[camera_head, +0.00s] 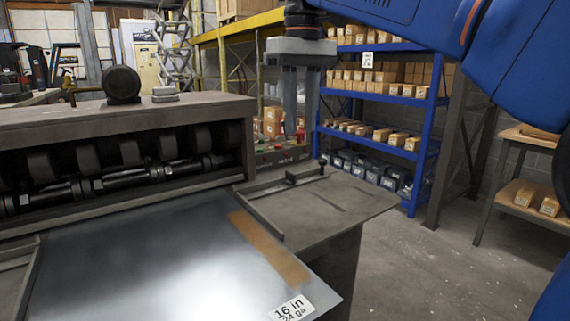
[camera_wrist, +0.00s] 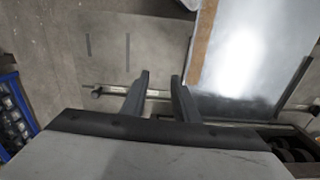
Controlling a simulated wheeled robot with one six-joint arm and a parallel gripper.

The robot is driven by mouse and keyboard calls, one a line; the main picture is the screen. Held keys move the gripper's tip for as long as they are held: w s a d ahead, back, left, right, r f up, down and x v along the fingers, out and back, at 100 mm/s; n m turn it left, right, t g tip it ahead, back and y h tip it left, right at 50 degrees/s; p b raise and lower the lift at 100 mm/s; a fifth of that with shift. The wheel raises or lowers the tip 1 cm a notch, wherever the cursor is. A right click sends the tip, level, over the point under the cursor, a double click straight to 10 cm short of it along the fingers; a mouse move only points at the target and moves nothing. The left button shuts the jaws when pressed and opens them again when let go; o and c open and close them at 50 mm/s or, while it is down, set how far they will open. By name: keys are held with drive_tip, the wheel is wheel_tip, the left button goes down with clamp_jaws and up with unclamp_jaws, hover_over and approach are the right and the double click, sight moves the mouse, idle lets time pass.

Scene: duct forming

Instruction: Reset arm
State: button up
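My gripper (camera_head: 301,128) hangs pointing down above the right part of the forming machine's table in the head view. In the wrist view my gripper (camera_wrist: 160,76) shows its two dark fingers apart, with nothing between them. A shiny metal sheet (camera_head: 150,265) labelled "16 in 24 ga" lies flat on the machine table, with a brown strip along its right side. The sheet (camera_wrist: 245,50) also shows in the wrist view, to the right of the fingers. My blue arm reaches in from the upper right of the head view.
The forming machine (camera_head: 120,112) with a row of dark rollers stands at the left. A guide bar (camera_head: 258,215) edges the sheet, beside a bare table wing (camera_head: 345,205). A blue shelf (camera_head: 428,120) with boxes stands behind. The floor (camera_head: 410,270) at right is clear.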

drive_tip(key=s+d+f+m+t, duration=0.1)
drive_tip(key=s+d+f, duration=0.5)
drive_tip(key=f, duration=0.6)
drive_tip(key=s+d+f+m+t, duration=0.2)
drive_tip(key=s+d+f, duration=0.5)
drive_tip(key=d+f, duration=0.4)
drive_tip(key=s+d+f+m+t, duration=0.1)
drive_tip(key=s+d+f+m, duration=0.2)
drive_tip(key=s+d+f, duration=0.4)
wheel_tip(320, 180, down, 7)
drive_tip(key=shift+d+r+t, duration=0.2)
drive_tip(key=shift+d+t, duration=0.1)
drive_tip(key=shift+d, duration=0.65)
